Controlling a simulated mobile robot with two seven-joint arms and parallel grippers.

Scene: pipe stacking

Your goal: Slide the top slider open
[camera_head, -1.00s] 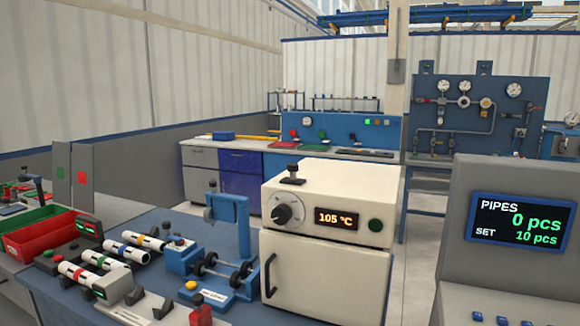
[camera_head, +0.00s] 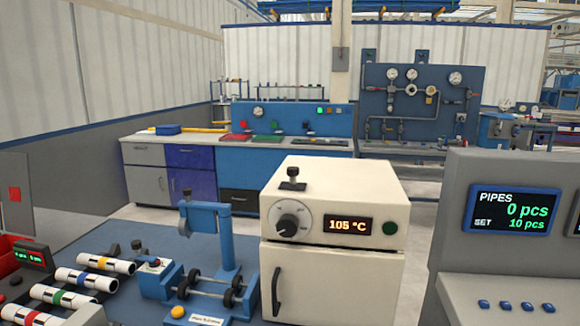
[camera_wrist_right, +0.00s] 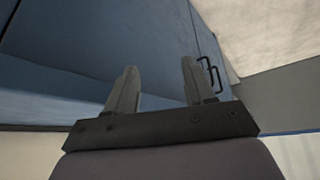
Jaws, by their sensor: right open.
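The top slider looks to be the small black knob (camera_head: 292,178) on a dark base, on top of the cream oven (camera_head: 350,187) in the head view. The oven's front has a round dial, a display reading 105 °C, a green button and a door with a black handle (camera_head: 276,291); the door is shut. My right gripper (camera_wrist_right: 158,85) is open and empty in the right wrist view, with a blue surface beyond its fingers and nothing between them. Neither gripper shows in the head view.
Left of the oven stands a blue fixture (camera_head: 220,240) with black rollers. Striped pipes (camera_head: 90,278) lie on the blue table further left. A grey console (camera_head: 520,230) reading PIPES 0 pcs, SET 10 pcs stands at the right. Blue workbenches stand behind.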

